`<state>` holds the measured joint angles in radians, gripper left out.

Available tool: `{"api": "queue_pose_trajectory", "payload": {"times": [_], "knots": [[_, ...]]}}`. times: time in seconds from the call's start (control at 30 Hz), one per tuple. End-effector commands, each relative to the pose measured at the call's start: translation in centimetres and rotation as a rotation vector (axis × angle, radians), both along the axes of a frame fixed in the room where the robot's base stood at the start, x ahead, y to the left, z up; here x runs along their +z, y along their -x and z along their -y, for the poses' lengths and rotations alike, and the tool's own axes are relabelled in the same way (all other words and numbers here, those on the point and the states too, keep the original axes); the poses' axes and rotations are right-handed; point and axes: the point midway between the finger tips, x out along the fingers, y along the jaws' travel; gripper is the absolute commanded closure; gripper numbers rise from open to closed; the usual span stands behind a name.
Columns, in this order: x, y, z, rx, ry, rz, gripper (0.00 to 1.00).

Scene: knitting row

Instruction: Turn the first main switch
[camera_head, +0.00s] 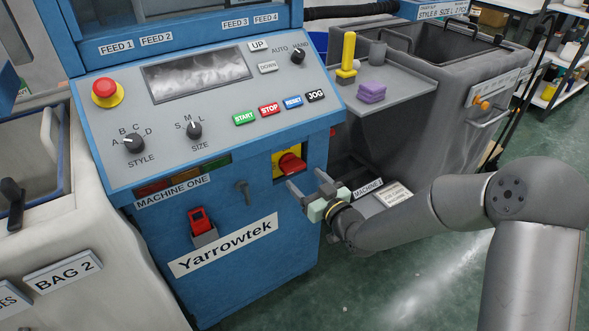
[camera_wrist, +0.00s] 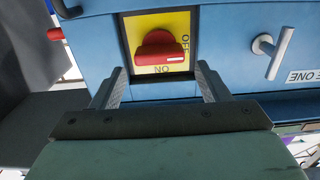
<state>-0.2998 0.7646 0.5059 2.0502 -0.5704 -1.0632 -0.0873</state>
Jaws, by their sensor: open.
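The main switch (camera_head: 290,162) is a red rotary knob on a yellow plate, set in a recess on the front of the blue machine marked MACHINE ONE. In the wrist view the red knob (camera_wrist: 160,48) lies crosswise, its white-marked end at the right by the word OFF. The word ON reads upside down below it. My gripper (camera_head: 308,184) is open and empty, just in front of and below the switch. In the wrist view its two fingers (camera_wrist: 160,72) stand apart, either side of the knob's lower area, with no visible contact.
The control panel (camera_head: 220,110) with buttons and an emergency stop is above. A shelf (camera_head: 405,92) with a yellow tool and purple block juts out at right.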

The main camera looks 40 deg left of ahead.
Motion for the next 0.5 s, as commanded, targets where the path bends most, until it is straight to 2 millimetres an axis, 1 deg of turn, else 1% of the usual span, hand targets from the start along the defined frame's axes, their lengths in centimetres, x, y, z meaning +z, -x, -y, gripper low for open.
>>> {"api": "queue_pose_trajectory", "payload": {"times": [0.03, 0.2, 0.33, 0.5], "knots": [[0.0, -0.3, -1.1, 0.002, -0.001, 0.000, 0.31], [-0.1, -1.4, -3.9, 0.001, 0.000, 0.000, 0.31], [0.0, -2.0, -5.2, 0.000, 0.000, 0.001, 0.31], [0.0, -2.3, -6.0, 0.000, 0.000, 0.000, 0.31]]}}
